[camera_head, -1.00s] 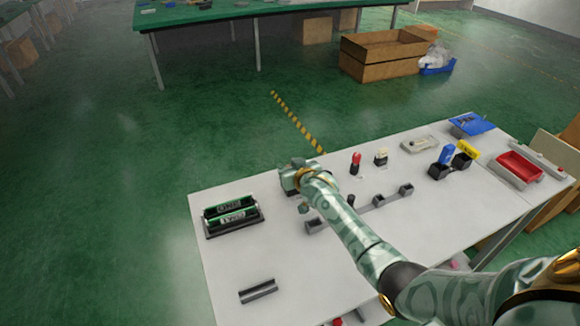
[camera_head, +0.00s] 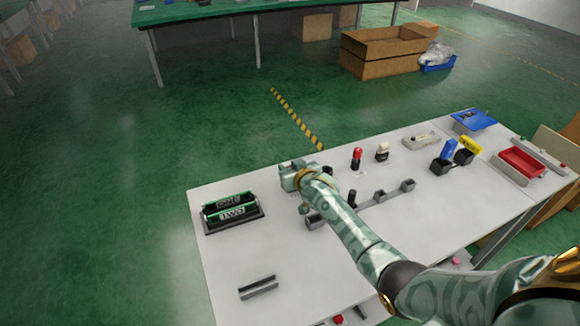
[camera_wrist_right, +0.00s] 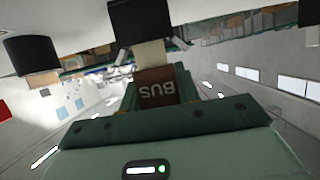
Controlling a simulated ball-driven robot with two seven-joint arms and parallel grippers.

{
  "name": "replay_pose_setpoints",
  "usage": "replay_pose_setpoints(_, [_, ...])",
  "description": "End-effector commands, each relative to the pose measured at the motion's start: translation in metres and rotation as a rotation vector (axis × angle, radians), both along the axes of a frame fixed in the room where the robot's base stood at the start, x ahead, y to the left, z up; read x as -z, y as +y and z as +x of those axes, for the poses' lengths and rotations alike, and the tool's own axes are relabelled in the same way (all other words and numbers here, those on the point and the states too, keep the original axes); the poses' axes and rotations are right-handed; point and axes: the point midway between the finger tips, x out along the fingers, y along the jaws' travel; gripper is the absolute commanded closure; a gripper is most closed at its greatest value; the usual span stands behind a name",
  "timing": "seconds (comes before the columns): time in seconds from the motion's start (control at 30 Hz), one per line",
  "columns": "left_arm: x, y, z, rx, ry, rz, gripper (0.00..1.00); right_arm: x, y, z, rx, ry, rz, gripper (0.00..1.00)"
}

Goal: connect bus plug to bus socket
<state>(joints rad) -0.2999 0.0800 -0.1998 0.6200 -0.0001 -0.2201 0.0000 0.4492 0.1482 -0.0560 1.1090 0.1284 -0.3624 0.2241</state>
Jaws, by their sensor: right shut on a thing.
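My right gripper (camera_head: 288,178) is over the far left part of the white table, behind the grey bar fixture. In the right wrist view it is shut on the brown bus plug (camera_wrist_right: 157,90), whose BUS label shows upside down. A beige part (camera_wrist_right: 149,56) shows between the plug and a black block (camera_wrist_right: 140,20). I cannot tell whether the block is the bus socket, or whether the plug is seated in it. The plug and socket cannot be made out in the head view, where my arm covers that spot. My left gripper is not in view.
A black holder (camera_head: 207,229) with labelled cells stands at the left. A grey channel (camera_head: 258,288) lies in front. A red-knobbed lever (camera_head: 357,158), a beige-knobbed lever (camera_head: 382,152) and blue and yellow switches (camera_head: 449,150) stand to the right.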

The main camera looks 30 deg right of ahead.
Motion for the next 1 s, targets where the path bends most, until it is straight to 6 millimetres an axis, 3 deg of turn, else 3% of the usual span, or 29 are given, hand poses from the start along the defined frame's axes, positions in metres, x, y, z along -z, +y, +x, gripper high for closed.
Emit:
replay_pose_setpoints(0.77, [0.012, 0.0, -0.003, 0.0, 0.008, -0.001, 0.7, 0.02, 0.0, 0.0, 0.0, 0.0, 0.0, 0.9])
replay_pose_setpoints(0.8, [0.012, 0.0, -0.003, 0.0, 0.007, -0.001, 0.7, 0.02, 0.0, 0.0, 0.0, 0.0, 0.0, 0.62])
replay_pose_setpoints(0.87, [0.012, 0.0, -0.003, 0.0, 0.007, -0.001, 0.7, 0.019, 0.0, 0.0, 0.0, 0.0, 0.0, 0.46])
replay_pose_setpoints(1.0, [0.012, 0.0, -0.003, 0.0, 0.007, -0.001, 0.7, 0.019, 0.0, 0.0, 0.0, 0.0, 0.0, 0.43])
